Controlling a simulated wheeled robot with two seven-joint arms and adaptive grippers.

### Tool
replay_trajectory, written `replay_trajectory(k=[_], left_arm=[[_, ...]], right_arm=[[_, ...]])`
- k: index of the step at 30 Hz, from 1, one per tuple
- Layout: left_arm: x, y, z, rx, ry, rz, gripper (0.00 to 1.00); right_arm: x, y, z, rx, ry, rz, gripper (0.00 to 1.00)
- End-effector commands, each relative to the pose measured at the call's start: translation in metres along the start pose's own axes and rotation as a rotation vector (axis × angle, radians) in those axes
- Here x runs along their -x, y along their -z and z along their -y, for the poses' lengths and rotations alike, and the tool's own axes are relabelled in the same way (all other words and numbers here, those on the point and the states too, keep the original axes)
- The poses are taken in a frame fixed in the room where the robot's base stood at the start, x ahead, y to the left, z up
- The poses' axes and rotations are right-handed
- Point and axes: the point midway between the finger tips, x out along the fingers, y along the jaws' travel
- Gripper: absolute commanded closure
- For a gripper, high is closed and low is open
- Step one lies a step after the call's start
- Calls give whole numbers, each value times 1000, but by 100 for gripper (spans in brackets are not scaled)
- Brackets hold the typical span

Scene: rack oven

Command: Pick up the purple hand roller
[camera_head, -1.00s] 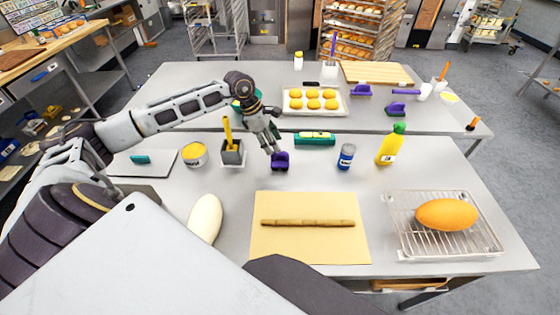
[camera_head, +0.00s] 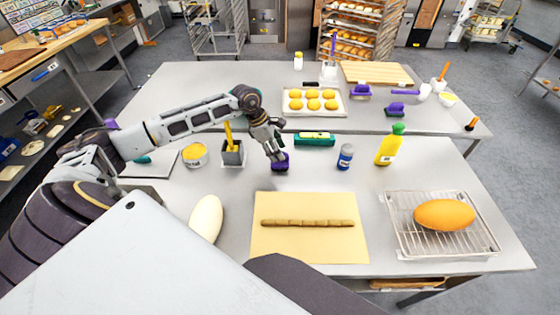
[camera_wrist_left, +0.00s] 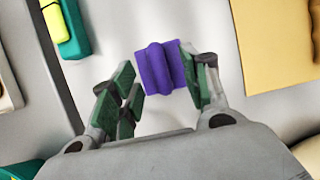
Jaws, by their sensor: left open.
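The purple hand roller (camera_head: 281,161) lies on the near grey table, just left of the green-and-yellow tool, and is partly hidden by my left gripper. It also shows in the left wrist view (camera_wrist_left: 158,66) as a ridged purple block. My left gripper (camera_head: 275,153) comes down over it from the left. In the wrist view the left gripper (camera_wrist_left: 158,82) is open, with the roller near the gap between its fingertips. The right finger overlaps the roller's edge; I cannot tell whether they touch. The left fingers stand apart from it. My right gripper is not in view.
A grey holder (camera_head: 232,153) stands to the left. A beige board (camera_head: 285,249) with a dough strip lies in front.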

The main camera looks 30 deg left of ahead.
Motion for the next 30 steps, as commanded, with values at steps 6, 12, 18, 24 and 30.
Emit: replay_trajectory(k=[6,12,18,24,30], left_arm=[[-17,0,0,1,-1,1,54],[-21,0,0,0,-1,0,54],[-21,0,0,0,-1,0,54],[-21,0,0,0,-1,0,59],[-20,0,0,0,-1,0,84]], right_arm=[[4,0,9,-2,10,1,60],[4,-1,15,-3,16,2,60],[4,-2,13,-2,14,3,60],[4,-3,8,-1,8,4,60],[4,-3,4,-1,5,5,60]])
